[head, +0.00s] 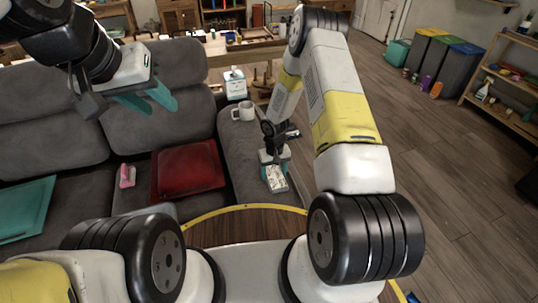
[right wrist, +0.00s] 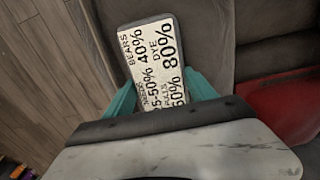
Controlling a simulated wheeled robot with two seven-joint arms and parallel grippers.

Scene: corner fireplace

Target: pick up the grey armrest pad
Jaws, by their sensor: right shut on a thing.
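A small grey-edged slab with a white printed face (right wrist: 154,55) is between the teal fingers of my right gripper (right wrist: 162,94). It is the thing in view that best fits the grey armrest pad, and it also shows in the head view (head: 275,179). My right gripper (head: 274,160) points down at the front of the sofa's right armrest (head: 240,150) and is shut on the slab. Whether the slab still touches the armrest, I cannot tell. My left gripper (head: 148,101) is open and empty above the sofa seat at upper left.
A red cushion (head: 188,170), a pink brush-like thing (head: 127,176) and a teal flat thing (head: 25,208) lie on the sofa (head: 90,165). The wooden floor (head: 440,150) at right is clear.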

